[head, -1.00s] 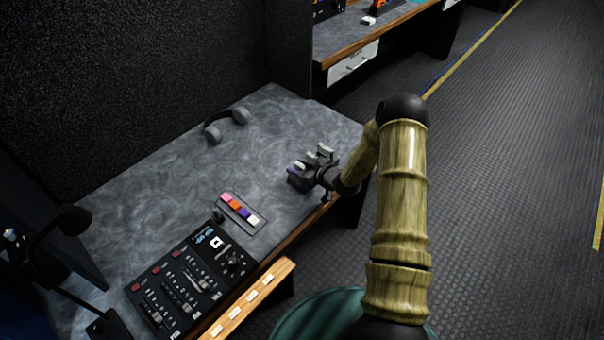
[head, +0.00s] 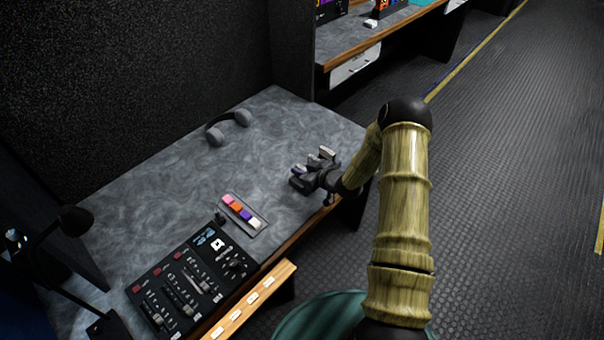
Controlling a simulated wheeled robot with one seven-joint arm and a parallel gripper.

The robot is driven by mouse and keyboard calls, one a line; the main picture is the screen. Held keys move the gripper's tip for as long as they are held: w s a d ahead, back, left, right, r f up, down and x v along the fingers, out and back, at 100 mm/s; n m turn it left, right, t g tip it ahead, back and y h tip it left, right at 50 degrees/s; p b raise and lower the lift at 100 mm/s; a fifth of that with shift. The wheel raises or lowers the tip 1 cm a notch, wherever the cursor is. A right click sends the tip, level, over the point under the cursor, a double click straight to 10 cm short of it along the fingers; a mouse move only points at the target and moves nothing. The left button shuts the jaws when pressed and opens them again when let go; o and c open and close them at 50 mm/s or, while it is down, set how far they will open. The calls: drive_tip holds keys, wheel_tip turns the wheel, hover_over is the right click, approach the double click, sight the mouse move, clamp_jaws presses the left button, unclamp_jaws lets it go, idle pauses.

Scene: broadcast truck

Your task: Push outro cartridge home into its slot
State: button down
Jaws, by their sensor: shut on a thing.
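My gripper (head: 307,171) is over the right part of the grey desk, near its wooden front edge. It is shut on a small dark thing with a purplish tint, mostly hidden by the fingers; I cannot tell for sure that it is the outro cartridge. A small rack (head: 258,230) lies left of the gripper, apart from it. It holds a row of coloured blocks: pink, orange, purple (head: 243,215) and white. Their labels are too small to read, so I cannot tell which place is the outro slot.
A mixing panel (head: 190,280) with faders sits at the front left of the desk (head: 170,185). Grey headphones (head: 228,126) lie at the back. A dark lamp (head: 75,222) stands at the left. The desk between headphones and rack is clear.

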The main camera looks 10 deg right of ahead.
wheel_tip(320, 180, up, 10)
idle(0.5)
idle(0.4)
